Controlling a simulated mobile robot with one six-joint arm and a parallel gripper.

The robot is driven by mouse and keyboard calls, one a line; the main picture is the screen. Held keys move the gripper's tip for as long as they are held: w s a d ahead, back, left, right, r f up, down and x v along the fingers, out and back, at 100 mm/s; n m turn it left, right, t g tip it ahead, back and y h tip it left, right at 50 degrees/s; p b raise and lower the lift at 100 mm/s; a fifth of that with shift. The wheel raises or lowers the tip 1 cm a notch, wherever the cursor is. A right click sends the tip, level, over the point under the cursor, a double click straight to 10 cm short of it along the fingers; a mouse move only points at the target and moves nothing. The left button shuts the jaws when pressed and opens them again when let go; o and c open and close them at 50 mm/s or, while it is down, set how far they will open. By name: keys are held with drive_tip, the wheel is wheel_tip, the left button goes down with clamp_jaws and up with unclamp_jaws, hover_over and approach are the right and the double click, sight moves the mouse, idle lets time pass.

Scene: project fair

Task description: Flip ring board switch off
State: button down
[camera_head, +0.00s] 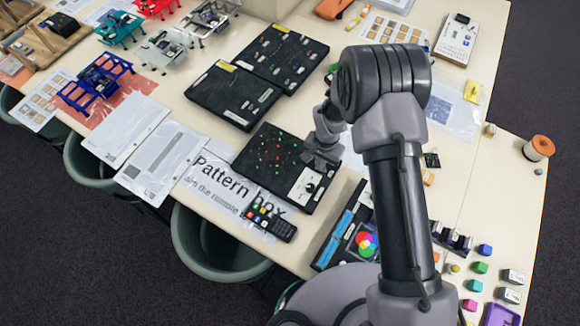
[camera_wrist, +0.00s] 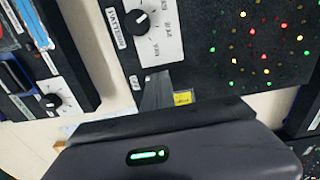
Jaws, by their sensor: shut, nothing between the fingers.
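A black light board (camera_head: 250,165) lies on the table under my gripper (camera_head: 318,160), with red, green and yellow lights lit in a ring-like pattern. I cannot read a ring board name on it. Its white panel with a black knob (camera_head: 310,188) also shows in the wrist view (camera_wrist: 165,45). In the wrist view my gripper (camera_wrist: 157,92) is shut and empty, its tips over the board's near edge beside a yellow label (camera_wrist: 183,98). I cannot make out a switch; the fingers may cover it. Contact with the board cannot be told.
A black remote (camera_head: 270,222) lies on the "Pattern box" sign (camera_head: 225,175) at the board's front. Two more black boards (camera_head: 233,97) (camera_head: 282,55) lie behind. A black case with a coloured disc (camera_head: 367,243) is in front. Small coloured blocks (camera_head: 480,267) stand at right.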

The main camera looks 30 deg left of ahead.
drive_tip(key=shift+d, duration=0.15)
drive_tip(key=r+p, duration=0.1)
drive_tip(key=r, duration=0.1)
drive_tip(key=r+p, duration=0.1)
drive_tip(key=r, duration=0.1)
drive_tip(key=r+p, duration=0.1)
drive_tip(key=r, duration=0.2)
drive_tip(key=shift+a, duration=0.3)
